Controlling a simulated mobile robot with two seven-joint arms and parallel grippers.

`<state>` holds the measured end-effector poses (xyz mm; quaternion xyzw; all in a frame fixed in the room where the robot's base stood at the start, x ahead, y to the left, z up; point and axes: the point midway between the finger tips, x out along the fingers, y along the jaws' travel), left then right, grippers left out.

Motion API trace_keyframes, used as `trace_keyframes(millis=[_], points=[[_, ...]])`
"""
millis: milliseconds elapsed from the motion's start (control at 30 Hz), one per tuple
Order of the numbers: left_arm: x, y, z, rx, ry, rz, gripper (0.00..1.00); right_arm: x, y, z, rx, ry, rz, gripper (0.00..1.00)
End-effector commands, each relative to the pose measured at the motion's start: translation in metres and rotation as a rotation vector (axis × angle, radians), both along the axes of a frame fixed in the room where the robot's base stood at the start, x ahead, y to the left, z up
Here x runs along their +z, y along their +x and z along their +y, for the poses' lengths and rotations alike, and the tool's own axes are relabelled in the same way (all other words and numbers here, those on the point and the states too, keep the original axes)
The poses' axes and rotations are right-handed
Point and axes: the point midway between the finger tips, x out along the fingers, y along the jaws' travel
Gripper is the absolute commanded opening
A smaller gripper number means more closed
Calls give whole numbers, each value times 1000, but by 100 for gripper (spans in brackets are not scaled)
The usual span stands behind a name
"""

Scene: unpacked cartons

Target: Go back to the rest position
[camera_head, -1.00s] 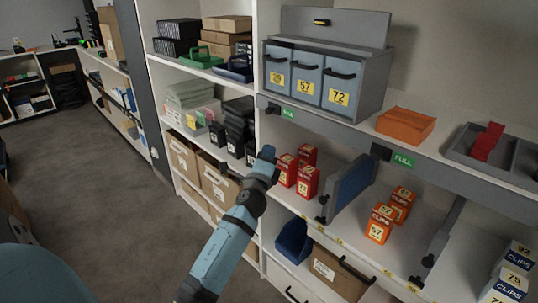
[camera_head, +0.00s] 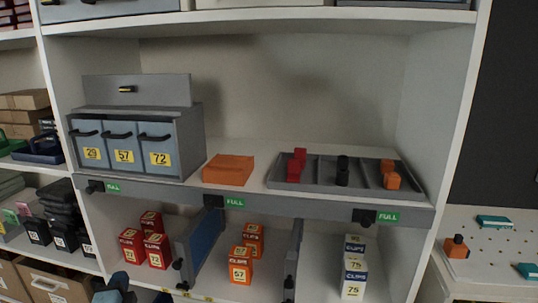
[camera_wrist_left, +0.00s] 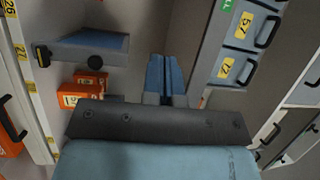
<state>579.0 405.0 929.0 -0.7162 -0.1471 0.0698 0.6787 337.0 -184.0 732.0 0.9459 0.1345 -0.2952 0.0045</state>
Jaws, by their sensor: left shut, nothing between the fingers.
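My left gripper (camera_head: 119,282) shows only in part at the bottom left edge of the head view, in front of the lower shelf. In the left wrist view its blue fingers (camera_wrist_left: 165,75) are together with nothing between them. The gripper appears clear of the boxes and the divider. My right gripper is in neither view.
Red boxes (camera_head: 152,222), a blue divider (camera_head: 201,245), orange clips boxes (camera_head: 241,266) and white-blue clips boxes (camera_head: 354,278) stand on the lower shelf. Above are a drawer unit (camera_head: 185,140), an orange box (camera_head: 228,169) and a grey tray (camera_head: 330,174). A pegboard table (camera_head: 495,255) is at right.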

Motion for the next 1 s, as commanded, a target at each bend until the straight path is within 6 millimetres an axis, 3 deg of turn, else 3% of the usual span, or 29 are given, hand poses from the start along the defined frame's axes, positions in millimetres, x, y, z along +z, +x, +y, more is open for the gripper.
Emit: trace_keyframes(millis=[33,200,400,567,600,633,1000], points=[[-32,-20,-22,-52,-147,44,0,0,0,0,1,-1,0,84],[-114,-90,-94,-152,-673,197,0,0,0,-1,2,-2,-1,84],[-172,-175,-167,-147,-1185,385,0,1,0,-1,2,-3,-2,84],[-195,-240,-217,-87,-1522,526,0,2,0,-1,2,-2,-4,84],[-189,-250,-224,-73,-1576,546,0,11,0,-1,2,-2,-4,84],[-172,-245,-220,-79,-1560,535,0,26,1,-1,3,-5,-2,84],[-81,-248,-212,-88,-1519,524,0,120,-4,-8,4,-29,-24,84]])
